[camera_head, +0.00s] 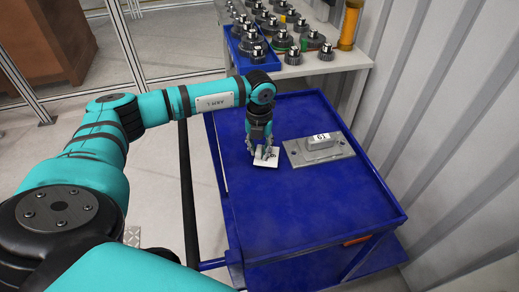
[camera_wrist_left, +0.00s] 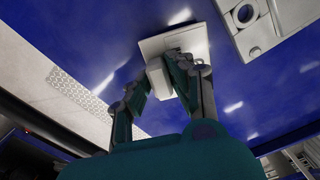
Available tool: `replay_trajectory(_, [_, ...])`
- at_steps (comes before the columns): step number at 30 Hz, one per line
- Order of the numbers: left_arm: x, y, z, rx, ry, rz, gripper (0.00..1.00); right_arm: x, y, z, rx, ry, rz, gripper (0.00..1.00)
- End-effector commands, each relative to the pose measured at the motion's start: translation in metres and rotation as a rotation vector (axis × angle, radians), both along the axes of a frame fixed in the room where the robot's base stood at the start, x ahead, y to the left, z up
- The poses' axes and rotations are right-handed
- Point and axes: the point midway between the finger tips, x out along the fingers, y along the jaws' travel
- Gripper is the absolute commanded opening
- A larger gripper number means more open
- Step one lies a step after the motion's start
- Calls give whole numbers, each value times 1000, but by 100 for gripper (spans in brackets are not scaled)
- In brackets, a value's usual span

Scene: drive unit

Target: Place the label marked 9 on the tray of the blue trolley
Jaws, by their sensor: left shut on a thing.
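The blue trolley (camera_head: 300,215) stands in front of me, with a flat rimmed tray on top. My left gripper (camera_head: 263,151) is low over the far left part of the tray, shut on a small white label (camera_head: 266,158). A dark mark shows on the label, partly hidden by the fingers. In the left wrist view the left gripper (camera_wrist_left: 175,75) pinches a block on the white label plate (camera_wrist_left: 185,43), just above or on the blue surface (camera_wrist_left: 115,35); I cannot tell if it touches. My right gripper is not in view.
A grey metal plate with a raised block marked 19 or 61 (camera_head: 321,143) lies on the tray, right of the left gripper. Behind stands a table (camera_head: 340,58) with several dark parts and a blue bin (camera_head: 250,48). The tray's near half is clear. A corrugated wall (camera_head: 455,120) is at right.

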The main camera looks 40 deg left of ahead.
Motion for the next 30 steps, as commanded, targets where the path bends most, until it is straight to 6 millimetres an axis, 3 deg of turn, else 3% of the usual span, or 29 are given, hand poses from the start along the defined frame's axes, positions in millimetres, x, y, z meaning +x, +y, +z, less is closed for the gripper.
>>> replay_trajectory(4, [0, -1, -13, 0, 1, 0, 0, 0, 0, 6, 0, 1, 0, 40])
replay_trajectory(15, [0, -1, -20, -1, 0, 0, 0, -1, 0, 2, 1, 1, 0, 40])
replay_trajectory(16, [0, -1, -18, -1, 0, 0, 23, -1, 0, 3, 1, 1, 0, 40])
replay_trajectory(20, [0, -1, -18, -1, 0, 0, 40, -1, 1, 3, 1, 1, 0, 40])
replay_trajectory(30, [0, -1, -13, -1, 0, 0, 43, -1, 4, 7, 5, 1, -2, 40])
